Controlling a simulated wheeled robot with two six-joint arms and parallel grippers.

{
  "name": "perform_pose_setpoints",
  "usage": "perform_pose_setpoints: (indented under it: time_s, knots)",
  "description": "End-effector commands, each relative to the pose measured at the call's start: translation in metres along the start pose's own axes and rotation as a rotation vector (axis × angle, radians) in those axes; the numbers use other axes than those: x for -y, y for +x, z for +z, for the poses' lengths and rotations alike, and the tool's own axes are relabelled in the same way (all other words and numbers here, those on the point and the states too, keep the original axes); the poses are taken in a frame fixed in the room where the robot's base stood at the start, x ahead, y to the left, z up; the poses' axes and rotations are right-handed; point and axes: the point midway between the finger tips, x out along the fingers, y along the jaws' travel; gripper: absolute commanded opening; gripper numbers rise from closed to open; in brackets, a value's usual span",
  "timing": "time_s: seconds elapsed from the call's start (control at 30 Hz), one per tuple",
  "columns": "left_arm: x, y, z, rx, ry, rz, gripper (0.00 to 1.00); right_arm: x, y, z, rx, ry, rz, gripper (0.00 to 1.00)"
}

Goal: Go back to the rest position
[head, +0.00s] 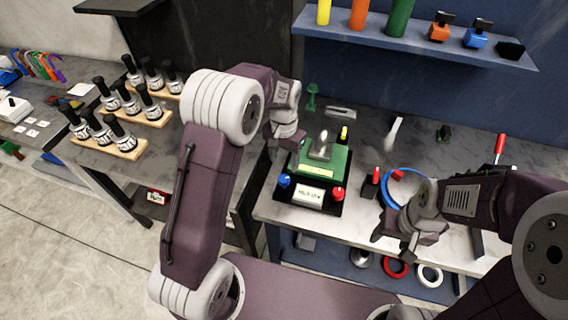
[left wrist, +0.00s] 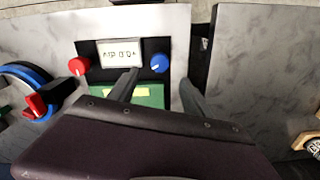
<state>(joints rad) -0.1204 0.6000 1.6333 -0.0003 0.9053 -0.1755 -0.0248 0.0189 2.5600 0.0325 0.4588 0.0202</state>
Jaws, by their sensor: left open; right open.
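The tilting positioner stands on the right-hand table, with a green plate (head: 335,165) on a black base (head: 283,197). Its front has a blue knob (head: 285,181), a red knob (head: 338,193) and a small display (head: 309,196). A grey metal piece (head: 320,150) sits on the plate. My left gripper (head: 290,140) is beside the plate's left edge in the head view. In the left wrist view its open, empty fingers (left wrist: 158,92) show over the positioner, with the green plate (left wrist: 150,96) partly hidden. My right gripper (head: 397,241) is open near the table's front edge, right of the positioner.
A blue ring (head: 387,184) and a red-topped block (head: 373,177) lie near my right gripper. A blue shelf (head: 440,59) with coloured cylinders hangs behind. Another table at left holds wooden racks (head: 118,149) of black-topped parts. Rings (head: 396,267) sit on a lower shelf.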

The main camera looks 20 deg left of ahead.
Motion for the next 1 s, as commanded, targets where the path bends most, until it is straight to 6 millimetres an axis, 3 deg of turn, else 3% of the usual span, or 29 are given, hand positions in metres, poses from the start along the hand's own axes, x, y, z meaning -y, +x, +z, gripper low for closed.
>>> perform_pose_setpoints:
  time_s: [0.37,0.47,0.57,0.67,0.83,0.9,1.0]
  knots:
    - [0.002,0.0,0.0,-0.003,-0.004,-0.001,0.57,0.0,0.001,0.0,0.0,0.0,0.0,0.57]
    - [0.008,-0.021,-0.005,-0.056,-0.018,-0.011,0.57,0.0,0.003,0.0,0.0,0.0,0.0,0.57]
    - [0.011,-0.039,0.028,-0.066,-0.046,-0.011,0.57,0.0,0.007,0.001,0.0,0.0,0.0,0.57]
    - [0.008,-0.039,0.075,-0.075,-0.1,-0.008,0.57,0.0,0.01,0.001,0.0,0.0,0.0,0.57]
    - [-0.005,-0.017,0.152,-0.082,-0.211,0.0,0.57,0.0,0.013,0.001,0.0,0.0,0.0,0.57]
    - [-0.012,-0.005,0.175,-0.076,-0.248,0.003,0.57,0.0,0.012,0.001,0.0,0.0,0.0,0.57]
    - [-0.017,0.009,0.192,-0.069,-0.291,0.006,0.57,0.0,0.012,0.001,0.0,0.0,0.0,0.57]
